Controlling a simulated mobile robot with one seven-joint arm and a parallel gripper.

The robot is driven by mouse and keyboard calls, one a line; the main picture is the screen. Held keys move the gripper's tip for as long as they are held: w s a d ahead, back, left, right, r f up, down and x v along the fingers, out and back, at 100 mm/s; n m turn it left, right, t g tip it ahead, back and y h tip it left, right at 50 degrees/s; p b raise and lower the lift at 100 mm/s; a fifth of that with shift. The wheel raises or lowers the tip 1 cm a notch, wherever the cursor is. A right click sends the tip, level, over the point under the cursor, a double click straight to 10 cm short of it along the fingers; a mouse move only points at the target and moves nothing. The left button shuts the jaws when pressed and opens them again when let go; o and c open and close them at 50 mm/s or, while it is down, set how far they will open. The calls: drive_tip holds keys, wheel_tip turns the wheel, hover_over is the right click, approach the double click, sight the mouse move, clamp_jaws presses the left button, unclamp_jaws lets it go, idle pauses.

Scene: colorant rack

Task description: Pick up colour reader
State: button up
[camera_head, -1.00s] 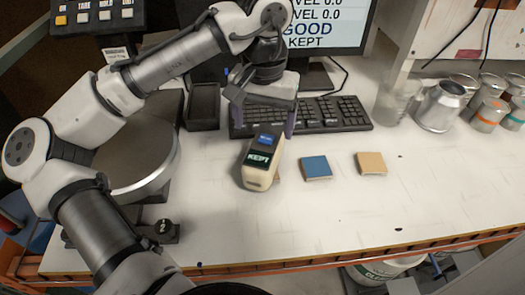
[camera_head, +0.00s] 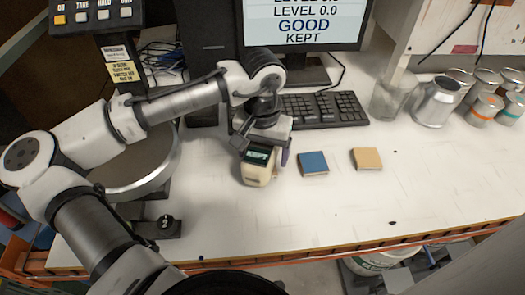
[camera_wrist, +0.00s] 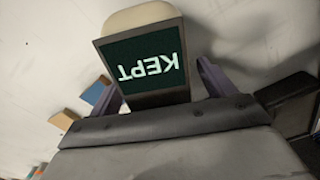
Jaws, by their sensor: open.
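The colour reader (camera_head: 257,168) is a cream handheld device with a dark screen, lying on the white bench. In the wrist view its screen (camera_wrist: 142,57) reads KEPT, upside down. My gripper (camera_head: 264,152) is open and low over the reader's far end. In the wrist view the two purple fingers stand on either side of the reader, with a gap on the right; whether the left finger touches it I cannot tell. The part of the reader under my gripper is hidden.
A blue tile (camera_head: 313,163) and a tan tile (camera_head: 367,158) lie right of the reader. The keyboard (camera_head: 325,109) and monitor (camera_head: 305,25) are behind. A round scale plate (camera_head: 135,165) is left, metal cans (camera_head: 437,103) at right.

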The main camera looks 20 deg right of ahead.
drive_tip(key=shift+r, duration=0.1)
drive_tip(key=c, duration=1.7)
